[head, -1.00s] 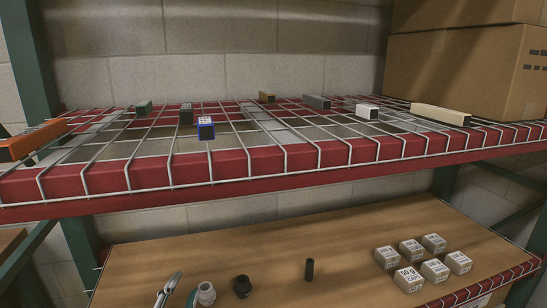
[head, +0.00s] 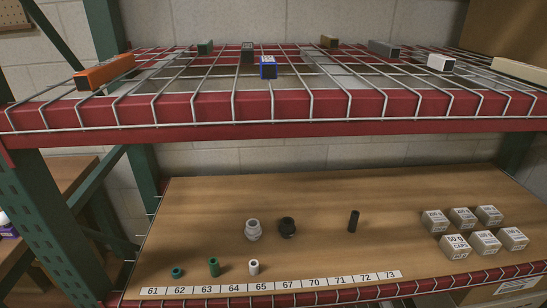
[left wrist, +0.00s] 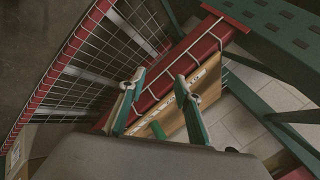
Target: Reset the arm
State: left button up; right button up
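My left gripper (left wrist: 158,86) shows only in the left wrist view. Its two fingers are apart, with the red shelf edge and the numbered lower shelf beyond them. A green piece (left wrist: 157,130) shows between the fingers, seemingly on the shelf beyond. My right gripper is in neither view. In the head view, lamp parts stand on the lower wooden shelf (head: 330,215): a grey-white socket (head: 253,230), a black socket (head: 287,227), a black tube (head: 353,221), two green pieces (head: 177,273) (head: 214,267) and a small white cylinder (head: 254,267).
A number strip (head: 270,286) runs along the lower shelf's front. Several white-labelled boxes (head: 455,246) stand at its right. The wire shelf (head: 330,103) above holds an orange bar (head: 105,72), a blue-edged block (head: 268,68) and other bars. A green upright (head: 62,215) stands at left.

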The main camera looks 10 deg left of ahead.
pick_arm(q)
jog(key=d+f+n+t+h, duration=0.3)
jog(key=d+f+h, duration=0.3)
jog(key=d+f, duration=0.5)
jog(key=d, duration=0.3)
jog(key=shift+w+d+p, duration=0.25)
jog(key=shift+w+p, duration=0.1)
jog(key=shift+w, duration=0.05)
